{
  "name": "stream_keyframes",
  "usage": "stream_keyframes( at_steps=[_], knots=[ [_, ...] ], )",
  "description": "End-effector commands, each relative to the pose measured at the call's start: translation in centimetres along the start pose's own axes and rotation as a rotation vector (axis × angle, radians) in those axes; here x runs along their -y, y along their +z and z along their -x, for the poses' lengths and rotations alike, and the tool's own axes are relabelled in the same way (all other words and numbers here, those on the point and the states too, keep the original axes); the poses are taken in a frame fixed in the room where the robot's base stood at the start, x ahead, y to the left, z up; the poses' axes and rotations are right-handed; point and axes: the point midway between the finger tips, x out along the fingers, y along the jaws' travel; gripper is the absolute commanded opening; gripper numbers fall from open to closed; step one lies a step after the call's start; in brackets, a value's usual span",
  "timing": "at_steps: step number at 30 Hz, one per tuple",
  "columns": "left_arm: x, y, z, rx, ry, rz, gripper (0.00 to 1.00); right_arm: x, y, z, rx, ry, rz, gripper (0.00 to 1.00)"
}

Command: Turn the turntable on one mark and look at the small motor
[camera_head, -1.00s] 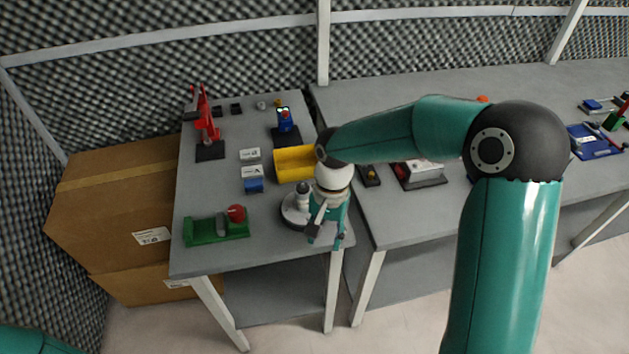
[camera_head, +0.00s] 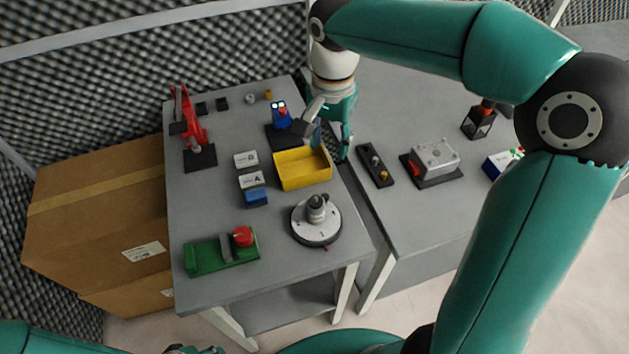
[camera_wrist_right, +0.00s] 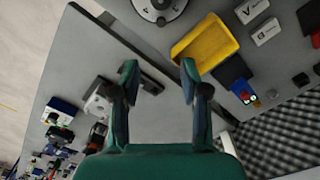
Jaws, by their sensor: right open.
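The turntable (camera_head: 315,233) is a round pale disc with dark marks and a dark base, near the front right corner of the left table. A small grey motor (camera_head: 317,208) stands on its middle. Part of the turntable also shows at the top of the right wrist view (camera_wrist_right: 146,12). My right gripper (camera_head: 330,142) is open and empty, behind the turntable and apart from it, above the yellow bin's right side. Its two fingers stand wide apart in the right wrist view (camera_wrist_right: 159,75). My left gripper is not seen; only part of the left arm shows at the lower left.
The yellow bin (camera_head: 302,180) is behind the turntable. Blocks marked A (camera_head: 253,180) and B (camera_head: 246,160) lie left of it. A green fixture with a red knob (camera_head: 243,237) is at the front left. A grey box (camera_head: 435,157) is on the right table.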

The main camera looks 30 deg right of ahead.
Motion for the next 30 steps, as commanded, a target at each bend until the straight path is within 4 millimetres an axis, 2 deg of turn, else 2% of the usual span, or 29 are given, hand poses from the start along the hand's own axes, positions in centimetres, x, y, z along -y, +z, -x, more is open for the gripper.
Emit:
stream_keyframes(
  at_steps=[5,8,21,27,30],
  knots=[
    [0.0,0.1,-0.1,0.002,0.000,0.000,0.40,0.4,0.2,-1.9,0.001,0.005,0.011,0.45],
    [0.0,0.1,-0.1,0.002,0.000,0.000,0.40,0.5,0.2,-3.6,0.002,0.006,0.014,0.45],
    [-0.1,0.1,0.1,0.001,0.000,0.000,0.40,0.7,0.4,-12.9,0.004,0.006,0.020,0.45],
    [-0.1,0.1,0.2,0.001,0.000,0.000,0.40,0.8,0.4,-15.6,0.003,0.004,0.020,0.45],
    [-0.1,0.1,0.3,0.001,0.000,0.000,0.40,0.8,0.4,-16.3,0.001,0.001,0.020,0.45]
  ],
)
